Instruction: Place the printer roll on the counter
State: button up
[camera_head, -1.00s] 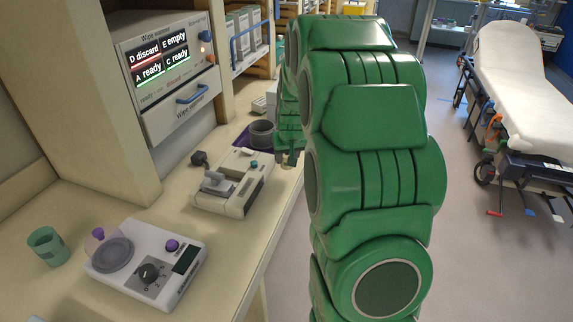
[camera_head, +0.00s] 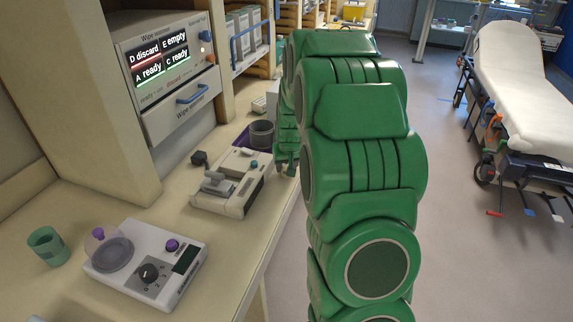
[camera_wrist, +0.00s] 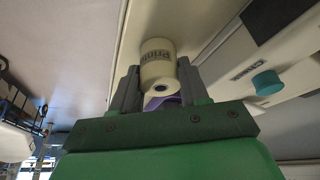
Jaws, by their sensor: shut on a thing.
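The printer roll (camera_wrist: 158,62), a cream cylinder with dark lettering and a dark core hole, sits between my gripper's (camera_wrist: 157,88) two grey fingers in the wrist view. The fingers are shut on it. The counter (camera_head: 75,198) is the long cream surface on the left in the head view. It also shows in the wrist view (camera_wrist: 204,18), close behind the roll; I cannot tell whether they touch. In the head view my green arm hides the roll and most of my gripper, which is near the counter's front edge.
A white device with a lever (camera_head: 233,182) stands on the counter near my gripper. A dark grey cup (camera_head: 261,134) is behind it. Nearer are a white dial device (camera_head: 150,265) and a green cup (camera_head: 48,246). A stretcher (camera_head: 520,85) stands right, across open floor.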

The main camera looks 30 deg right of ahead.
jog(key=o, duration=1.1)
jog(key=shift+r, duration=0.15)
jog(key=v, duration=1.2)
jog(key=s+a+r+n+g+y, duration=0.1)
jog(key=s+a+r, duration=0.1)
jog(key=s+a, duration=0.55)
jog(key=s+a+r+g, duration=0.15)
jog(key=s+a, duration=0.35)
jog(key=s, duration=0.5)
jog(key=s+a+g, duration=0.1)
jog(key=s+a, duration=0.1)
jog(key=s, duration=0.5)
jog(key=s+a+n+g, duration=0.1)
jog(key=s+a, duration=0.1)
jog(key=s, duration=0.6)
jog(key=s+a+g, duration=0.1)
jog(key=s+a, duration=0.1)
jog(key=s, duration=0.5)
jog(key=shift+s+a+n+g, duration=0.25)
jog(key=shift+n+g, duration=0.05)
jog(key=shift+g, duration=0.05)
